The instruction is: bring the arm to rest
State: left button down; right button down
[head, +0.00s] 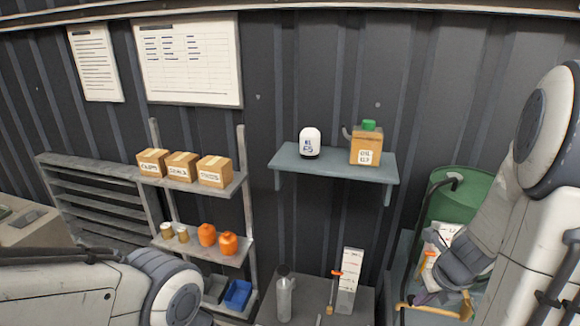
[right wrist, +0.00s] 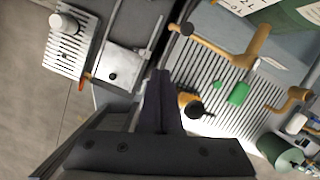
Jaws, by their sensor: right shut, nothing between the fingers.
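My right arm (head: 475,240) comes in from the right edge in the head view and reaches down beside the green tank. Its gripper (head: 425,298) is low in the picture, partly covered by the arm. In the right wrist view the two dark fingers (right wrist: 160,100) are together with nothing between them. They point over slatted ground with brass-coloured pipework. Part of my left arm (head: 100,290) shows at the lower left in the head view, but its gripper is out of view.
A green tank (head: 465,200) stands close beside my right arm. Brass pipe (right wrist: 235,65) and a green part (right wrist: 238,93) lie near the fingers in the wrist view. A wall shelf (head: 335,166) holds a white container (head: 310,141) and a box-like oil can (head: 366,147).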

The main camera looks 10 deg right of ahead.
jog(key=a+f+n+g+y+b, duration=0.1)
jog(key=a+f+n+b, duration=0.3)
jog(key=a+n, duration=0.7)
jog(key=a+f+n+y+b, duration=0.1)
jog(key=a+f+n+b, duration=0.1)
jog(key=a+n+b, duration=0.6)
jog(key=s+a+f+n+g+b, duration=0.1)
jog(key=s+a+n, duration=0.5)
jog(key=n, duration=0.7)
jog(key=s+a+f+n+g+b, duration=0.1)
jog(key=s+a+f+n+b, duration=0.3)
jog(key=n, duration=0.8)
jog(key=s+a+b, duration=0.1)
jog(key=a+b, duration=0.1)
jog(key=a, duration=0.1)
jog(key=shift+s+a+f+n+h, duration=0.2)
jog(key=shift+s+n+h, duration=0.1)
jog(key=shift+s+n, duration=0.1)
